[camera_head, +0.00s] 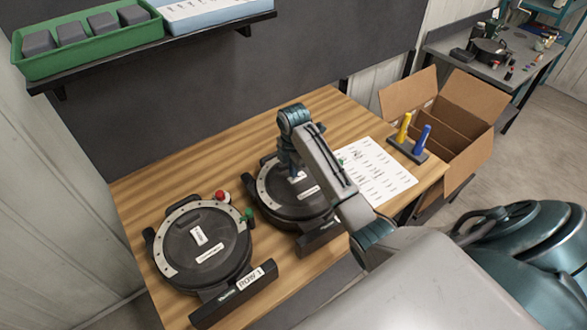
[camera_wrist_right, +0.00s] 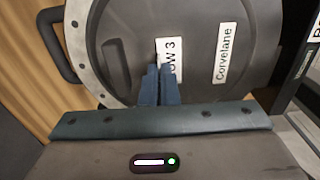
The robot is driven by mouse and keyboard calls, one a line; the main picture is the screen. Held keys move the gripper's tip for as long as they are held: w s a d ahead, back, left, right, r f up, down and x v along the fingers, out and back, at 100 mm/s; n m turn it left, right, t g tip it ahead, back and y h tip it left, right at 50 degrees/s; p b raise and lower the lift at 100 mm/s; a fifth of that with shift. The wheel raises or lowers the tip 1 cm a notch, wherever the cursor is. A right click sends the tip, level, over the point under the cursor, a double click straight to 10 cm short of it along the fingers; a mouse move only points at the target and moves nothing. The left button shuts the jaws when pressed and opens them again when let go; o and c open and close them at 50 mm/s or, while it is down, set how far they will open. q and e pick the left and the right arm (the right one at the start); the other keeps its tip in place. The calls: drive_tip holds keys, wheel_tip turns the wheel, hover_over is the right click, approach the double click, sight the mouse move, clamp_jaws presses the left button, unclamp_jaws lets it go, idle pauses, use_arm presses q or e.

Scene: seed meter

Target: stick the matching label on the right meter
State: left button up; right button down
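The right meter (camera_head: 268,187) is a round dark lid with a pale rim. My right gripper (camera_head: 297,172) is over its lid, fingers together. In the right wrist view, a white "ROW 3" label (camera_wrist_right: 172,50) shows at the tips of my right gripper (camera_wrist_right: 158,70), flat against or just above the lid (camera_wrist_right: 200,15). I cannot tell whether it touches. A "Corvelane" label (camera_wrist_right: 225,53) is on the lid beside it. The bar plate's white label (camera_wrist_right: 315,28) is cut off after "R". A label sheet (camera_head: 376,180) lies on the table. My left gripper is out of view.
The left meter (camera_head: 182,250) has a small white lid label (camera_head: 198,235) and "ROW 1" (camera_head: 250,279) on its bar. Red and green knobs stand between the meters. A holder with yellow and blue tools (camera_head: 407,150) and an open carton (camera_head: 455,125) are at right. A shelf (camera_head: 150,48) hangs above.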

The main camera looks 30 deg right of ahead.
drive_tip(key=shift+f, duration=0.2)
drive_tip(key=shift+f, duration=0.2)
idle(0.5)
drive_tip(key=c, duration=1.6)
unclamp_jaws()
drive_tip(key=shift+s, duration=0.1)
